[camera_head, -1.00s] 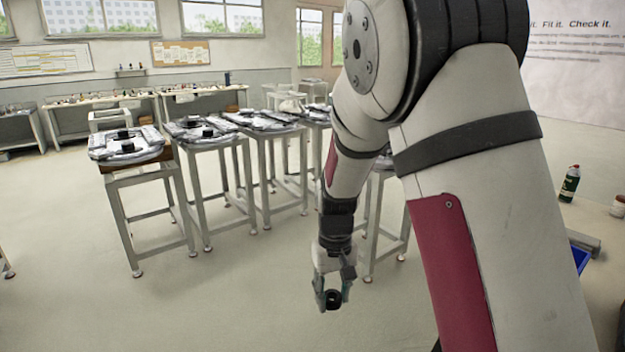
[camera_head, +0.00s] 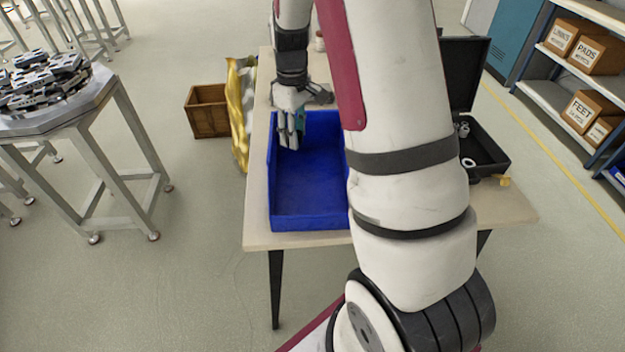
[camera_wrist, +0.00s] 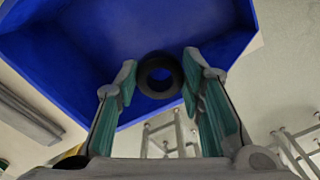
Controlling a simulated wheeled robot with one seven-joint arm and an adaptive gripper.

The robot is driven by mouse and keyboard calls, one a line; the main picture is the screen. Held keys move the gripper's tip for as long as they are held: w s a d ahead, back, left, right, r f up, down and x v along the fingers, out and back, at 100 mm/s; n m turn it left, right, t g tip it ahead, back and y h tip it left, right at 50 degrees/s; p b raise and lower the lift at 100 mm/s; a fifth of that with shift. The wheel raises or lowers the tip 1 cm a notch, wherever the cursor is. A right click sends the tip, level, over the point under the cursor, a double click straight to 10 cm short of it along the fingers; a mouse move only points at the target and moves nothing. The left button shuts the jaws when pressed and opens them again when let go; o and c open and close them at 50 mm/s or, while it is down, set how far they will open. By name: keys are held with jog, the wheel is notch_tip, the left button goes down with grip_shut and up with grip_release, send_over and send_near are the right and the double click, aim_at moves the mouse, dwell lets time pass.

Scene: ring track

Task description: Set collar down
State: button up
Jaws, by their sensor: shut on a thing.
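The collar, a small black ring (camera_wrist: 160,76), sits between the fingertips of my gripper (camera_wrist: 160,82) in the wrist view. My gripper is shut on it, one finger on each side. In the head view my gripper (camera_head: 291,138) is over the back left part of a blue open bin (camera_head: 305,205). The collar cannot be made out in the head view. The bin's blue floor and wall also show behind the collar in the wrist view (camera_wrist: 120,35). The part of the bin that shows looks empty. My arm hides its right side.
The bin stands on a light worktable (camera_head: 258,215). An open black case (camera_head: 485,150) with small parts lies to its right. A wooden crate (camera_head: 207,112) and a yellow sack (camera_head: 240,110) are left of the table. A metal stand (camera_head: 75,115) holds piled dark parts.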

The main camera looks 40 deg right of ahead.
jog(key=s+d+f+b, duration=0.1)
jog(key=d+f, duration=0.2)
jog(key=f, duration=0.1)
send_over(310, 183)
jog(key=shift+n, duration=0.4)
notch_tip(310, 183, down, 8)
jog(key=shift+f+b, duration=0.2)
jog(key=shift+b, duration=0.25)
jog(key=shift+f, duration=2)
jog(key=shift+f, duration=0.15)
jog(key=o, duration=1.3)
jog(key=shift+c, duration=0.2)
